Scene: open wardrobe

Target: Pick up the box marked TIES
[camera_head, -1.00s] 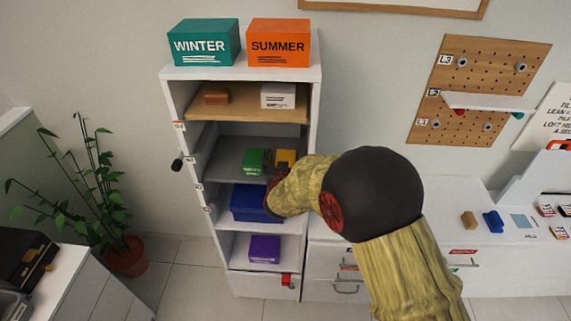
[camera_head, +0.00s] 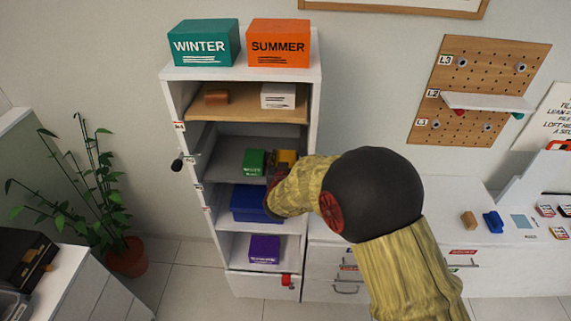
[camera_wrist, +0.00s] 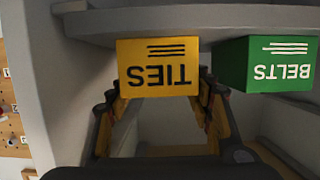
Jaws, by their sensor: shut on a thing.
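The yellow box marked TIES (camera_wrist: 158,68) shows upside down in the wrist view, between the fingers of my gripper (camera_wrist: 160,100). My gripper is shut on it, one finger at each side. In the head view the yellow box (camera_head: 286,157) is on the grey shelf at the right, partly hidden by my gripper (camera_head: 276,174) and arm. Whether the box touches the shelf is hard to tell. The green box marked BELTS (camera_wrist: 268,64) is close beside it; it also shows in the head view (camera_head: 254,161).
The wardrobe's right side wall (camera_head: 315,115) is close to my arm. A blue box (camera_head: 250,203) is on the shelf below and a purple box (camera_head: 264,249) lower still. A brown box (camera_head: 216,97) and a white box (camera_head: 278,95) are on the wooden shelf above.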

